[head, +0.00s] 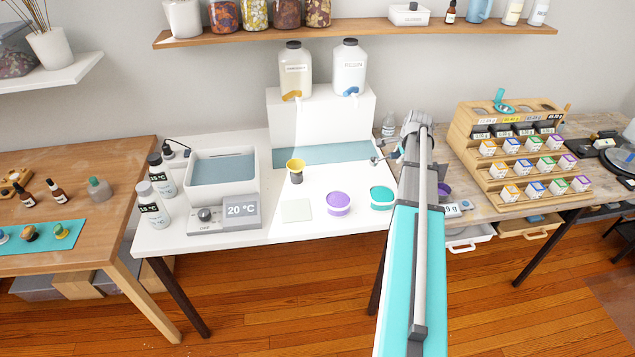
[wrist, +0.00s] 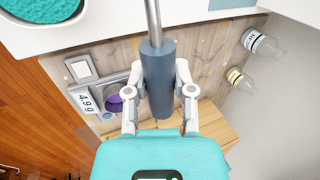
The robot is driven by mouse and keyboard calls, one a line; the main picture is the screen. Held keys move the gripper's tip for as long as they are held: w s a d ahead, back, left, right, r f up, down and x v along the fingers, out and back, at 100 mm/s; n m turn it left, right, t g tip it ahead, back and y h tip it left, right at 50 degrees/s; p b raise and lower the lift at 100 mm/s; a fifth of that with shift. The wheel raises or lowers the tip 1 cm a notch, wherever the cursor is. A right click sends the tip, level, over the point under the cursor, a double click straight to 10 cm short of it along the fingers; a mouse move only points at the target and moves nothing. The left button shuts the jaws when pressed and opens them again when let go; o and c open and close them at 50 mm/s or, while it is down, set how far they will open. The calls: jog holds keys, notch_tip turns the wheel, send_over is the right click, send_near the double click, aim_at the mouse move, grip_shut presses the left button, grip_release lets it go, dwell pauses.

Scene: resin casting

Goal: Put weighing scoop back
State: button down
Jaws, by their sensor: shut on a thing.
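In the wrist view my gripper (wrist: 159,85) is shut on a dark blue-grey handle (wrist: 158,70) with a thin metal rod (wrist: 153,18) running up out of the picture. I take this to be the weighing scoop; its bowl end is out of the wrist view. The handle is held above a worn wooden bench (wrist: 205,55). In the head view my arm hides most of the gripper; a small metal end (head: 376,159) shows left of the arm, over the white table's right side, and may be part of the scoop. I cannot pick out its holder.
A scale (head: 457,209) with a purple cup (head: 444,190) sits on the bench; its wrist-view display (wrist: 86,100) reads about 4.9 g. A tiered wooden rack (head: 515,165) holds small boxes at right. Purple (head: 338,203) and teal (head: 382,197) tubs stand on the white table (head: 270,226).

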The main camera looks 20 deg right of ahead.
jog(key=a+r+n+g+y+p, duration=0.1)
jog(key=a+n, duration=0.3)
jog(key=a, duration=1.7)
jog(key=shift+s+r+g+p, duration=0.15)
jog(key=shift+r+g+p, duration=0.35)
jog(key=shift+p, duration=0.4)
jog(key=shift+a+f, duration=0.1)
jog(key=shift+f, duration=0.05)
jog(key=b, duration=0.9)
send_over(325, 178)
jog(key=s, duration=0.1)
jog(key=f, duration=0.9)
jog(key=shift+s, duration=0.2)
jog(key=shift+w+f+b, duration=0.4)
jog(key=shift+f+b, duration=0.15)
jog(key=shift+b, duration=0.1)
jog(key=shift+s+b+x, duration=0.15)
jog(key=shift+b+x, duration=0.55)
jog(key=shift+s+b+x, duration=0.15)
jog(key=shift+b+x, duration=0.55)
